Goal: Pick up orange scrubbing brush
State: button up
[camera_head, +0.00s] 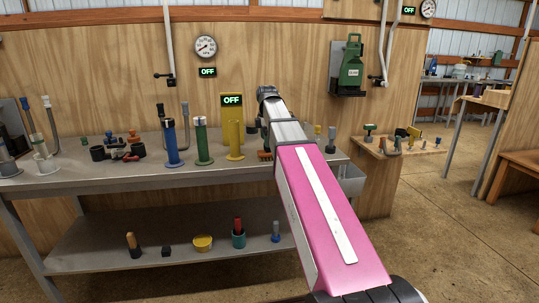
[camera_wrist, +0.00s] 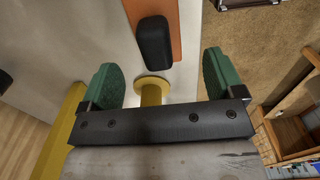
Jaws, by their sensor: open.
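The orange scrubbing brush shows in the wrist view as an orange block (camera_wrist: 174,30) with a black rounded handle (camera_wrist: 154,42) on top. It lies on the grey bench, beyond my fingertips. In the head view a small orange part of it (camera_head: 264,155) shows beside my arm, which hides the rest. My gripper (camera_wrist: 163,80) is open, its two green pads spread apart, with nothing held. A yellow round-flanged post (camera_wrist: 152,90) shows between the pads, nearer the gripper body than the brush. My gripper's fingers are hidden in the head view.
Blue (camera_head: 171,142), green (camera_head: 203,142) and yellow (camera_head: 235,138) upright cylinders stand on the bench (camera_head: 100,183) left of the brush. A yellow box with an OFF display (camera_head: 232,101) is behind them. The bench edge and floor (camera_wrist: 262,45) lie right of the brush.

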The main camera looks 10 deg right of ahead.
jog(key=shift+w+d+f, duration=0.1)
jog(key=shift+d+f, duration=0.05)
jog(key=shift+f, duration=0.85)
jog(key=shift+s+d+f, duration=0.1)
jog(key=shift+d+f, duration=0.1)
jog(key=shift+f, duration=0.75)
jog(key=shift+w+d+f, duration=0.1)
jog(key=shift+d+f, duration=0.05)
jog(key=shift+f, duration=0.85)
jog(key=c, duration=1.1)
jog(key=shift+r, duration=0.2)
jog(key=shift+r, duration=0.6)
notch_tip(320, 180, up, 3)
jog(key=shift+f, duration=0.1)
jog(key=s+a+r, duration=0.2)
jog(key=a, duration=0.1)
jog(key=s+a+r, duration=0.1)
jog(key=a+r, duration=0.1)
jog(key=a, duration=0.1)
jog(key=s+a+r, duration=0.2)
jog(key=a, duration=0.2)
jog(key=shift+s+a+r, duration=0.1)
jog(key=shift+s+r, duration=0.25)
